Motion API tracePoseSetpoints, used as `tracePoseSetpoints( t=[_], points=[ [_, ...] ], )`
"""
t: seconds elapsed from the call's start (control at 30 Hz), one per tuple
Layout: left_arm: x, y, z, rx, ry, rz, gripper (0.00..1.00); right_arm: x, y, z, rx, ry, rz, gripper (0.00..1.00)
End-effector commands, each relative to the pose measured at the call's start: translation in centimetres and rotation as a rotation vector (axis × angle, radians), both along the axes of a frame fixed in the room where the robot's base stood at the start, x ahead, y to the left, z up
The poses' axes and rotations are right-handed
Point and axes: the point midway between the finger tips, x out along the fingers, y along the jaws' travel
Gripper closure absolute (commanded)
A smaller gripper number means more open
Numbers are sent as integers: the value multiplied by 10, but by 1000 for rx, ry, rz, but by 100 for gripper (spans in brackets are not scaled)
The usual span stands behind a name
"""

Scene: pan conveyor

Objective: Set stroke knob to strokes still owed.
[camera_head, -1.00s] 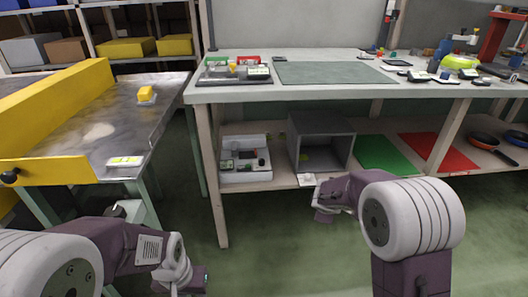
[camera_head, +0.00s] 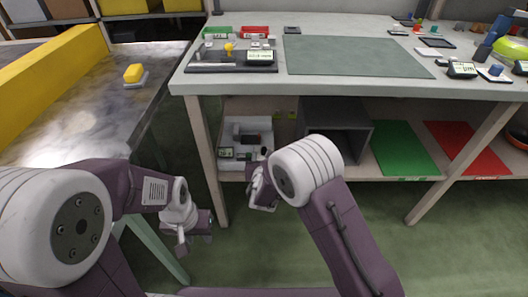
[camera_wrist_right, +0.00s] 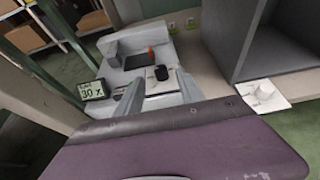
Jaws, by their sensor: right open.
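A white machine (camera_head: 243,146) stands on the lower shelf under the workbench. In the right wrist view it (camera_wrist_right: 118,48) carries a dark knob-like part (camera_wrist_right: 161,73), a dark plate, a small orange part and a display (camera_wrist_right: 92,90) that seems to read 30. I cannot tell for sure that the dark part is the stroke knob. My right gripper (camera_head: 262,192) is in front of this machine; in the right wrist view its fingers (camera_wrist_right: 160,92) are apart and empty, pointing at the machine. My left gripper (camera_head: 195,232) hangs low beside the metal table, its fingertips unclear.
A grey open box (camera_head: 335,125) stands to the right of the machine, with green (camera_head: 403,150) and red (camera_head: 468,147) mats further right. The workbench (camera_head: 350,88) overhangs the shelf. On it sits a dark panel (camera_head: 230,67) with a yellow knob and display.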

Motion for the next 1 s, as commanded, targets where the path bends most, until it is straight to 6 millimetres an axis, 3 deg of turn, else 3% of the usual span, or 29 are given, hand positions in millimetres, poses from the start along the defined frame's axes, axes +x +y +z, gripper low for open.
tracePoseSetpoints(
  t=[0.1,0.3,0.6,0.77,1.0],
  points=[
    [0,0,-18,0,0,0,64,24,-1,-16,2,-2,-3,55],
    [0,0,-27,0,0,0,64,49,0,-23,1,-1,-2,55],
    [0,0,-27,0,0,0,64,54,0,-22,1,1,-1,55],
    [0,0,-27,0,0,0,64,54,0,-22,1,0,-1,97],
    [0,0,-19,0,0,0,64,55,2,-18,2,-3,-30,100]
  ],
)
